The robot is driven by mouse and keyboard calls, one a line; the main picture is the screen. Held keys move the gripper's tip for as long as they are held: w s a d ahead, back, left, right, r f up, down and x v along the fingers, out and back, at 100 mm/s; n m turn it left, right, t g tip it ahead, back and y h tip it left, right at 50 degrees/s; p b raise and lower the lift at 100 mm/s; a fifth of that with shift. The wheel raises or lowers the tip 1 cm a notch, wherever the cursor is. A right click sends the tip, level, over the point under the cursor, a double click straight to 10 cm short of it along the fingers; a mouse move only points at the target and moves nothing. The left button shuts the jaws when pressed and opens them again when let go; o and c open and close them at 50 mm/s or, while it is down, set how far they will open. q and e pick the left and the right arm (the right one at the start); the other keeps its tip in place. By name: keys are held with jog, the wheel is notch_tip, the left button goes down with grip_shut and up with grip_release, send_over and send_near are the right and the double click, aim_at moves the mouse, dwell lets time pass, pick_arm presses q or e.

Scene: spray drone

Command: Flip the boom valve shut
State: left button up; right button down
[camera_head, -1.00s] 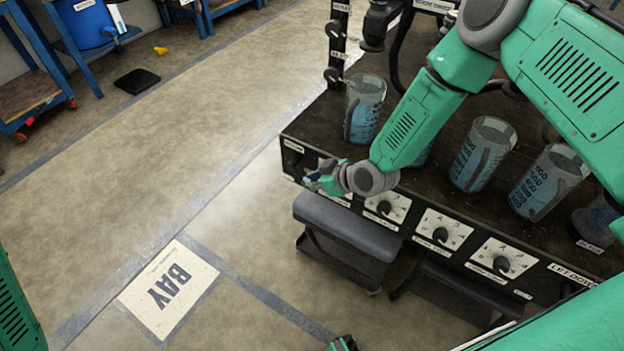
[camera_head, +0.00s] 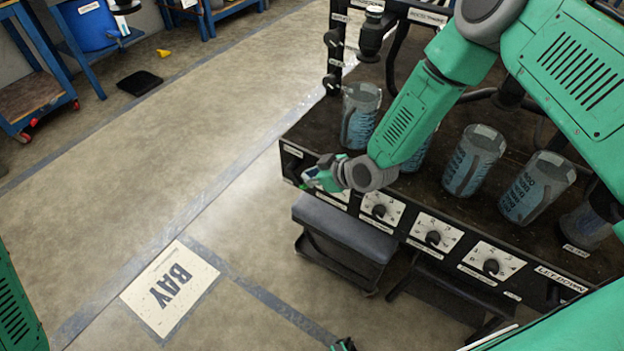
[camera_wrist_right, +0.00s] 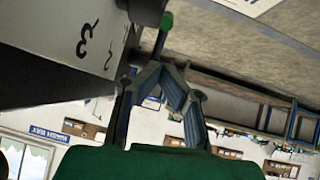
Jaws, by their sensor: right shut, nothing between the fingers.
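My right gripper (camera_head: 312,179) is at the left end of the bench's front panel (camera_head: 405,222), just in front of it. In the right wrist view the gripper (camera_wrist_right: 162,72) is shut with nothing between its fingers. A thin lever with a green tip (camera_wrist_right: 166,22) stands out beside the panel there, just beyond the fingertips; it looks like the valve handle. I cannot tell whether the fingers touch it. In the head view the gripper mostly hides that spot.
Several jugs, one at the bench's left end (camera_head: 360,115), stand on top. Dial knobs, including one on the left (camera_head: 379,210), line the front panel. The floor around the BAY sign (camera_head: 170,288) is clear.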

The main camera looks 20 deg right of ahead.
pick_arm(q)
notch_tip(320, 180, up, 2)
jog(key=shift+r+p, duration=0.15)
jog(key=shift+p, duration=0.65)
pick_arm(e)
jog(key=f+v, duration=0.1)
jog(key=v, duration=0.8)
jog(key=shift+s+d+r, duration=0.3)
jog(key=shift+s+d, duration=0.15)
jog(key=shift+s, duration=0.1)
pick_arm(q)
jog(key=shift+d, duration=0.1)
pick_arm(e)
jog(key=shift+d, duration=0.1)
